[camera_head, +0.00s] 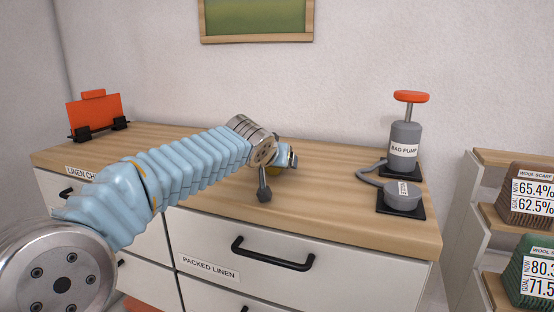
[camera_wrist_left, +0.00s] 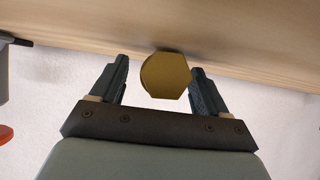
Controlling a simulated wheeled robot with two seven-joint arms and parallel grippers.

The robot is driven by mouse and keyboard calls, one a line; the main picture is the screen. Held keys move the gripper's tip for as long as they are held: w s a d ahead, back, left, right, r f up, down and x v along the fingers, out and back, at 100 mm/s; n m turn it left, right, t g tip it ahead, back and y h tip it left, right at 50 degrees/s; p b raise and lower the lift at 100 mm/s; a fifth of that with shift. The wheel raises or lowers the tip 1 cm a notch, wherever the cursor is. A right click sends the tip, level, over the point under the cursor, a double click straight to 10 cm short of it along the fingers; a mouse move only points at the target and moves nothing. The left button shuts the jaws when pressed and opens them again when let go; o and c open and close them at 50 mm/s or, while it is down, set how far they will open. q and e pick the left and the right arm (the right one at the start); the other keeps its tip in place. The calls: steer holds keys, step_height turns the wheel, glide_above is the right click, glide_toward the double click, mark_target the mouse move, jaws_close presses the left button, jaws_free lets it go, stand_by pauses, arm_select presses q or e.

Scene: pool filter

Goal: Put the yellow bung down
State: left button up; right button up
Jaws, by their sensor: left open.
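The yellow bung (camera_wrist_left: 165,76) shows in the left wrist view as a hexagonal, dull-yellow block against the wooden counter top (camera_wrist_left: 230,45). My left gripper (camera_wrist_left: 160,68) is open, with one finger on each side of the bung. A gap shows on the left; the right finger is very close to the bung, and I cannot tell whether it touches. In the head view my left arm reaches over the counter, and only a small yellow part of the bung (camera_head: 274,172) shows beneath the wrist. My right gripper is not in view.
The grey bag pump (camera_head: 404,140) with its red handle stands on the right of the counter, with a round grey unit (camera_head: 403,198) and hose in front. A red-orange holder (camera_head: 94,112) stands at the back left. Bare counter lies between. Shelves (camera_head: 510,158) stand at the right.

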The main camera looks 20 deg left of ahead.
arm_select(q)
steer(key=shift+f+p, duration=0.2)
steer(key=shift+p, duration=0.35)
steer(key=shift+s+r+b, duration=0.1)
steer(key=shift+s+b, duration=0.35)
steer(key=shift+s, duration=0.1)
steer(key=v, duration=0.9)
steer(key=shift+s+r+b, duration=0.15)
steer(key=shift+r+b, duration=0.25)
steer(key=shift+r, duration=0.15)
steer(key=shift+s+r, duration=0.4)
steer(key=shift+s, duration=0.1)
